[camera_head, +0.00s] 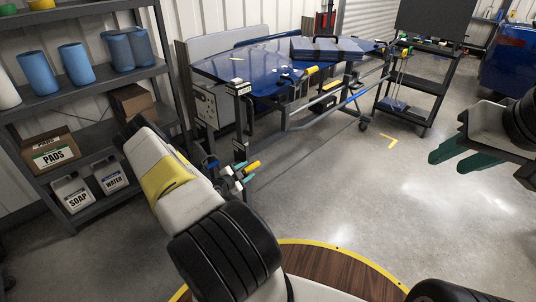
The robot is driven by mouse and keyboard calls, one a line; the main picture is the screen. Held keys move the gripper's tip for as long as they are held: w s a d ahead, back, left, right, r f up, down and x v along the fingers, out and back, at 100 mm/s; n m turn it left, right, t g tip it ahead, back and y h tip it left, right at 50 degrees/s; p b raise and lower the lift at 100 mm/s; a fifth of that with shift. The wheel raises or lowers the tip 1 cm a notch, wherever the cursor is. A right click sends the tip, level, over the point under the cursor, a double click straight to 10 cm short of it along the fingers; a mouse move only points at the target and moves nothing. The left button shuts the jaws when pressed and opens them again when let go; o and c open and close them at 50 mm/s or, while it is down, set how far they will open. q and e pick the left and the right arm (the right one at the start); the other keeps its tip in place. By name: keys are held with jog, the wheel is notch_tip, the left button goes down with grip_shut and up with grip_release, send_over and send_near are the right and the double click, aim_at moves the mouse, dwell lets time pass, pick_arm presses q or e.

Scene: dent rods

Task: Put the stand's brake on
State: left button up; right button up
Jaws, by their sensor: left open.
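The stand (285,121) is a dark metal frame carrying a glossy blue panel (238,68). A caster (363,126) shows at its right end. A short yellow handle (252,167) sticks out low by the stand's near left leg; I cannot tell whether it is the brake. My right gripper (448,158) is in the air at the right, teal fingers apart, empty and away from the stand.
A grey shelf (95,77) with blue rolls, a PADS box (50,152) and SOAP and WATER jugs stands at the left. A black tool cart (412,86) stands right of the stand. The floor (350,190) in the middle is clear.

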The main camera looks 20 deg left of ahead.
aim_at(252, 167)
pick_arm(q)
jog(key=shift+x, duration=2.25)
grip_shut()
